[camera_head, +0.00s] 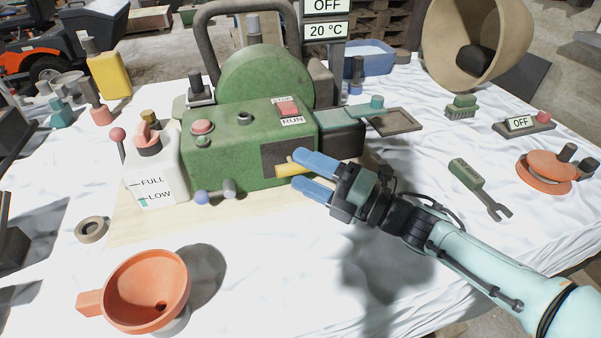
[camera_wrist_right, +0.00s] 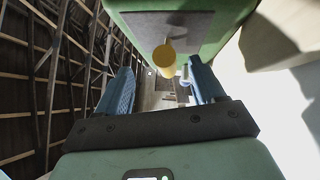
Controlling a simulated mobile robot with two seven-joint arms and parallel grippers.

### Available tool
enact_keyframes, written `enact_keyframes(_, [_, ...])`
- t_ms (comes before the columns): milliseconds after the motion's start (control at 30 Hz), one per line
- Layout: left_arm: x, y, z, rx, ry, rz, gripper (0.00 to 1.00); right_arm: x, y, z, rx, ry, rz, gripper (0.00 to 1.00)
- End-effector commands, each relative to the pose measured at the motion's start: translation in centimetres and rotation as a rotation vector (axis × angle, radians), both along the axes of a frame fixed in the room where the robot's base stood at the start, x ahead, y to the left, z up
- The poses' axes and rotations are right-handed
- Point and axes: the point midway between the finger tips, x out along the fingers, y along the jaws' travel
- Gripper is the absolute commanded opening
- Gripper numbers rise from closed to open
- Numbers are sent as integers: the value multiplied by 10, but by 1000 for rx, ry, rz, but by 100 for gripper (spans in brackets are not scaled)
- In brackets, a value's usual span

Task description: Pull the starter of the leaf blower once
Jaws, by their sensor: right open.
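The green leaf blower (camera_head: 225,150) stands on a pale wooden board on the table. A red RUN/STOP switch (camera_head: 288,107) is on its top. The yellow starter grip (camera_head: 287,170) sticks out from a dark panel on its front. My right gripper (camera_head: 299,170) is open, its blue fingers at the grip, one above and one below it in the head view. In the right wrist view the yellow grip (camera_wrist_right: 165,60) shows between the open fingers of my right gripper (camera_wrist_right: 163,78). I cannot tell whether either finger touches it. My left gripper is not in view.
A white tank (camera_head: 153,175) marked FULL and LOW stands left of the body. An orange funnel (camera_head: 140,290) and a tape roll (camera_head: 92,230) lie in front. A green wrench-like tool (camera_head: 480,189) and an orange round part (camera_head: 548,170) lie at right.

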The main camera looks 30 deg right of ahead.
Motion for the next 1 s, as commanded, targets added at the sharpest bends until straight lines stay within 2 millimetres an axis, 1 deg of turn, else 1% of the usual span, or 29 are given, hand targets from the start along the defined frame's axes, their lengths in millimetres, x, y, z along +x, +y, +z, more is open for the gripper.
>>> enact_keyframes(33, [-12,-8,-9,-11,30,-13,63,-3,-2,-3,-1,0,-1,68])
enact_keyframes(533, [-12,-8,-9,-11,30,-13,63,-36,-23,-10,0,2,-1,68])
enact_keyframes(700, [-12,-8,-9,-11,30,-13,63,-39,-25,-11,-1,3,0,68])
enact_keyframes(1000, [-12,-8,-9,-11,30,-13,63,-39,-25,-11,-1,3,1,68])
